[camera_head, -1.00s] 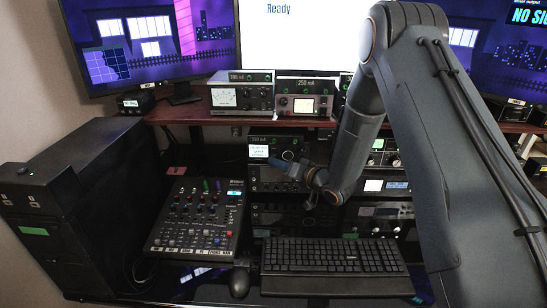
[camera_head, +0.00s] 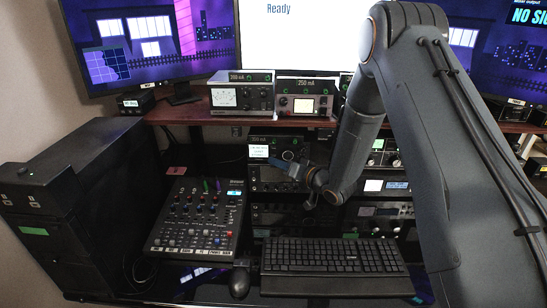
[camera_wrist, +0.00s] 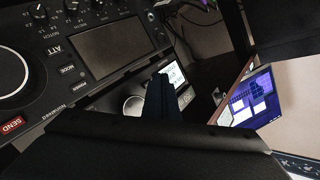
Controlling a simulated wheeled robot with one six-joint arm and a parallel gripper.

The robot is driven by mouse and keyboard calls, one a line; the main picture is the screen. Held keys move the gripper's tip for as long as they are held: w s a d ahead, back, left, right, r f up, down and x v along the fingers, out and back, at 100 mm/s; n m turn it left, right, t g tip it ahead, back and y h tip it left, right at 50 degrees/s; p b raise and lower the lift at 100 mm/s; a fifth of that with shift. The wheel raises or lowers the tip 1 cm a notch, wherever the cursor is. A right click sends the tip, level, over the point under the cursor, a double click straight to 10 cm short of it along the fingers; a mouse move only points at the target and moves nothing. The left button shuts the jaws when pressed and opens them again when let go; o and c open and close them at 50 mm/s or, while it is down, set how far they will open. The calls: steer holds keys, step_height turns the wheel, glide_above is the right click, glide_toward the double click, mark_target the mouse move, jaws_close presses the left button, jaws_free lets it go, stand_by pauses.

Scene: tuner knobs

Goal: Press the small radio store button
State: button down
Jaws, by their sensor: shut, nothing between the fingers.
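The small radio shows in the head view as a dark unit in the rack below the shelf, with a lit white screen (camera_head: 259,151) and a round knob (camera_head: 288,155). In the wrist view its white screen (camera_wrist: 174,75) and grey knob (camera_wrist: 133,105) show beyond my fingers. My gripper (camera_head: 275,162) is shut and empty, its blue-grey fingertips in front of the radio's face, just below and right of the screen. In the wrist view my gripper (camera_wrist: 161,84) covers part of the face between knob and screen. I cannot make out the store button or whether the tips touch the face.
A larger radio with a dark display (camera_wrist: 110,48) and a red SEND label (camera_wrist: 13,124) is close on the left in the wrist view. A keyboard (camera_head: 330,256), a mixer (camera_head: 196,218) and a mouse (camera_head: 240,281) lie below. Meter boxes (camera_head: 241,94) stand on the shelf.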

steer(key=shift+w, duration=0.1)
steer(key=shift+w, duration=0.35)
steer(key=shift+w+b, duration=0.35)
stand_by(0.8)
steer(key=shift+s, duration=0.15)
steer(key=shift+s+p, duration=0.35)
steer(key=shift+s, duration=0.3)
steer(key=s+p, duration=0.2)
steer(key=s, duration=0.3)
stand_by(0.4)
stand_by(0.5)
